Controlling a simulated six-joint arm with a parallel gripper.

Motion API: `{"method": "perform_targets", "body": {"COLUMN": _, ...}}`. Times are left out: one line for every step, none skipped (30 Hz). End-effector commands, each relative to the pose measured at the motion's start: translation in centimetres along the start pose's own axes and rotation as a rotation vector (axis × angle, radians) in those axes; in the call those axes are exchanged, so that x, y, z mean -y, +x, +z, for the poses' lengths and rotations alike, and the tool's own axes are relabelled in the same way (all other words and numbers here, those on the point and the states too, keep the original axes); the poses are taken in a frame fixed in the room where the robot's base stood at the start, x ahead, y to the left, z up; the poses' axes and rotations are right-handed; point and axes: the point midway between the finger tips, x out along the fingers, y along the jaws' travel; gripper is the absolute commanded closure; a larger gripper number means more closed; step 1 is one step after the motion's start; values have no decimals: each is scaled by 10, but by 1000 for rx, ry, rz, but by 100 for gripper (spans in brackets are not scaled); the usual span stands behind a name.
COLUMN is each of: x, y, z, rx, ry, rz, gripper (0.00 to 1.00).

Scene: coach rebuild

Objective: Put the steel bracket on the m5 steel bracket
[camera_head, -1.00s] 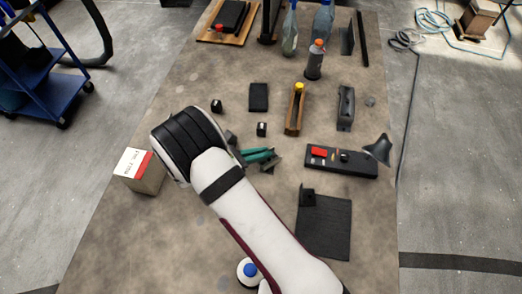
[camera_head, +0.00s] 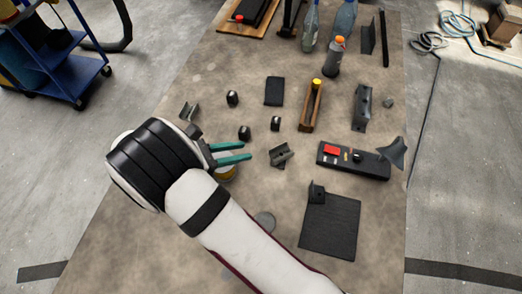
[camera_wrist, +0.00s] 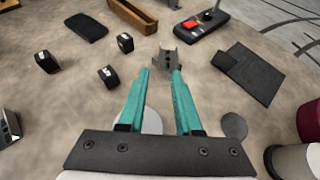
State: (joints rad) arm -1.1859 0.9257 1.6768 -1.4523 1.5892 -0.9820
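A grey angled steel bracket (camera_head: 281,154) lies on the table just to the right of my gripper (camera_head: 248,152). In the wrist view the bracket (camera_wrist: 168,58), with holes in its plate, sits just beyond the teal fingertips (camera_wrist: 161,75). My gripper is open, and nothing is between its tips. A second grey bent bracket (camera_head: 189,112) lies beyond my wrist on the left; a similar piece (camera_wrist: 8,128) is cut off at the left edge of the wrist view. I cannot tell which bracket is the m5 one.
Several small black blocks (camera_head: 244,132) stand behind the gripper. A wooden tray (camera_head: 311,106), a dark channel piece (camera_head: 361,107) and a black panel with a red block (camera_head: 352,161) lie farther right. A dark mat (camera_head: 330,228) lies at front right. Bottles (camera_head: 333,58) stand at the back.

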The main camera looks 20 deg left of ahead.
Motion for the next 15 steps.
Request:
{"method": "perform_targets", "body": {"x": 0, "y": -2, "z": 0, "rx": 0, "ry": 0, "rz": 1, "gripper": 67}}
{"method": "perform_targets", "body": {"x": 0, "y": -2, "z": 0, "rx": 0, "ry": 0, "rz": 0, "gripper": 67}}
{"method": "perform_targets", "body": {"x": 0, "y": -2, "z": 1, "rx": -2, "ry": 3, "rz": -2, "gripper": 67}}
{"method": "perform_targets", "body": {"x": 2, "y": -1, "z": 4, "rx": -7, "ry": 17, "rz": -12, "gripper": 67}}
{"method": "perform_targets", "body": {"x": 6, "y": 2, "z": 10, "rx": -18, "ry": 46, "rz": -34, "gripper": 67}}
{"method": "perform_targets", "body": {"x": 14, "y": 9, "z": 25, "rx": -45, "ry": 116, "rz": -85, "gripper": 67}}
{"method": "perform_targets", "body": {"x": 24, "y": 15, "z": 40, "rx": -73, "ry": 194, "rz": -142, "gripper": 67}}
{"method": "perform_targets", "body": {"x": 39, "y": 22, "z": 58, "rx": -107, "ry": 294, "rz": -213, "gripper": 67}}
{"method": "perform_targets", "body": {"x": 65, "y": 32, "z": 83, "rx": -156, "ry": 458, "rz": -329, "gripper": 67}}
{"method": "perform_targets", "body": {"x": 88, "y": 37, "z": 101, "rx": -191, "ry": 598, "rz": -429, "gripper": 67}}
{"method": "perform_targets", "body": {"x": 113, "y": 40, "z": 117, "rx": -225, "ry": 747, "rz": -530, "gripper": 67}}
{"method": "perform_targets", "body": {"x": 146, "y": 40, "z": 134, "rx": -262, "ry": 952, "rz": -670, "gripper": 67}}
{"method": "perform_targets", "body": {"x": 170, "y": 38, "z": 142, "rx": -288, "ry": 1109, "rz": -774, "gripper": 67}}
{"method": "perform_targets", "body": {"x": 194, "y": 33, "z": 149, "rx": -307, "ry": 1268, "rz": -878, "gripper": 67}}
{"method": "perform_targets", "body": {"x": 220, "y": 23, "z": 152, "rx": -329, "ry": 1475, "rz": -1014, "gripper": 67}}
